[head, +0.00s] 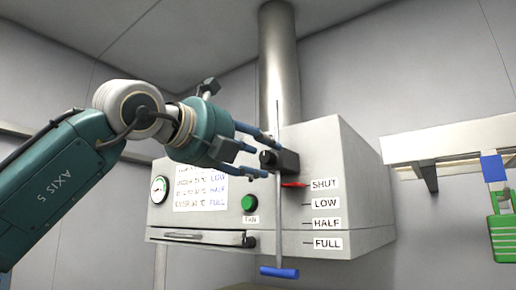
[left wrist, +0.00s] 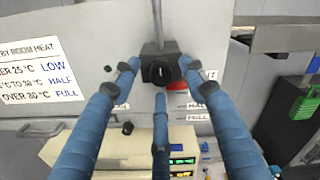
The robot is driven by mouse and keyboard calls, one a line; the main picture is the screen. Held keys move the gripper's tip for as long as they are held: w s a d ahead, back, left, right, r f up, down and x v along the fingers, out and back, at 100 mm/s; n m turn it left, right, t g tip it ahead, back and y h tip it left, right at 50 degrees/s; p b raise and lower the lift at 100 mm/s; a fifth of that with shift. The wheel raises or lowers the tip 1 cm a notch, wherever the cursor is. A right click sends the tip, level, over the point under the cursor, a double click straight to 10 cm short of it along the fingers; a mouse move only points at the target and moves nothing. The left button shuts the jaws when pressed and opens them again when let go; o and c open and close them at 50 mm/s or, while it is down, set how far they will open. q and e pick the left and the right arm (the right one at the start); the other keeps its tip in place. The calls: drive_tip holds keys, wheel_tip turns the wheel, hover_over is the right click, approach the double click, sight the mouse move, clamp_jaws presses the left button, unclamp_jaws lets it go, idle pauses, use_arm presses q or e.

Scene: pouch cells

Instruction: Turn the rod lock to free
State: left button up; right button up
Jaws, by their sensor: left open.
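The rod lock is a black block with a round knob (head: 269,159) on the front of a pale hood box. A thin vertical rod (head: 278,215) runs by it, with a blue handle (head: 279,273) at its lower end. A red pointer (head: 293,185) is level with the SHUT label. My left gripper (head: 263,153) is open, its blue fingers reaching toward the knob. In the left wrist view the knob (left wrist: 160,70) lies between the spread fingertips, with a small light mark on its face. I cannot tell whether any finger touches it. My right gripper is out of view.
The hood box (head: 345,165) carries SHUT, LOW, HALF and FULL labels, a green button (head: 249,203), a gauge (head: 159,189) and a room-heat chart (head: 200,193). A metal duct (head: 279,60) rises above. A shelf (head: 450,145) with a green padlock-shaped item (head: 502,228) is at right.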

use_arm(q)
drive_tip(key=shift+s, duration=0.1)
clamp_jaws()
idle(0.5)
